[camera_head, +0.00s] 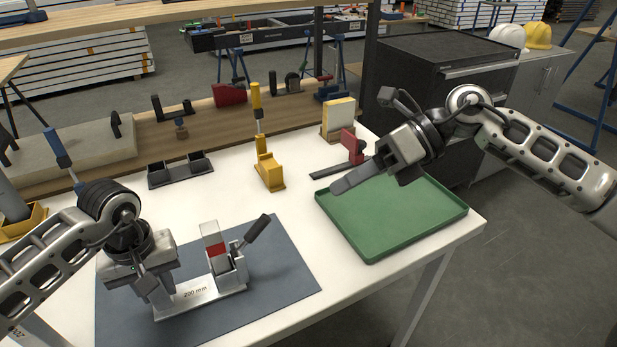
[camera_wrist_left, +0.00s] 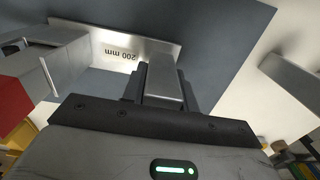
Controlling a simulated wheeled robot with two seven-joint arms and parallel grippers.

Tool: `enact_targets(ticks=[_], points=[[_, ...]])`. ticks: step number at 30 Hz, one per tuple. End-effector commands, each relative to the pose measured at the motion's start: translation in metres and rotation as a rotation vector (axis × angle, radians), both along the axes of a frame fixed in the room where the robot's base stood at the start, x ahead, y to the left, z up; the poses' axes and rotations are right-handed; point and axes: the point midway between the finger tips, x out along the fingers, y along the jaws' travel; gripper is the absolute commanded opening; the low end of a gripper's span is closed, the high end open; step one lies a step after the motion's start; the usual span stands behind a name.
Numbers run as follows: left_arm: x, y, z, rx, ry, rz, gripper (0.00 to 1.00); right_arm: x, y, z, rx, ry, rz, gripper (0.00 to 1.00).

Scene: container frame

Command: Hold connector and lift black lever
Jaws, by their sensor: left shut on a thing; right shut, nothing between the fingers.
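The connector is a silver metal base marked "200 mm" (camera_head: 207,291) on the dark grey mat (camera_head: 280,284). At its right end stands an upright silver block with a red band (camera_head: 215,243). The black lever (camera_head: 256,229) tilts up to the right from that block. My left gripper (camera_head: 160,298) is shut on the connector's left end; the exact grip is partly hidden. In the left wrist view, the marked base (camera_wrist_left: 115,44) lies by the fingers. My right gripper (camera_head: 338,188) is shut and empty, above the green tray's left edge, apart from the lever.
The green tray (camera_head: 440,225) lies at the right of the white table. A yellow clamp (camera_head: 269,172), a black holder (camera_head: 180,170) and a red clamp (camera_head: 352,146) stand behind the mat. White table is clear between the mat and the tray.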

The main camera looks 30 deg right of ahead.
Motion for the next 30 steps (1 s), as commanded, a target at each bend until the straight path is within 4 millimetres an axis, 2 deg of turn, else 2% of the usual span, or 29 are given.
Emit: enact_targets(ticks=[8,9,12,20,23,26,30], points=[[0.001,0.000,0.001,-0.002,-0.002,0.000,0.00,0.000,0.000,0.000,0.000,0.000,0.000,0.00],[0.001,0.000,0.001,-0.002,-0.002,0.000,0.32,0.000,0.000,0.000,0.000,0.000,0.000,0.00],[0.001,0.000,0.001,-0.001,-0.002,0.000,0.54,0.000,0.000,0.000,0.000,0.000,0.000,0.00],[0.000,0.000,0.001,-0.001,-0.001,0.000,0.54,0.000,0.000,0.000,0.000,0.000,0.000,0.00],[0.001,0.000,0.007,-0.001,-0.002,-0.001,0.54,0.000,0.000,0.000,0.000,0.000,0.000,0.00],[0.001,0.000,0.020,0.000,-0.005,0.000,0.54,0.000,0.000,0.000,0.000,0.000,0.000,0.00],[0.002,0.000,0.050,-0.001,-0.007,-0.002,0.54,0.000,0.000,0.000,0.000,0.000,0.000,0.00]])
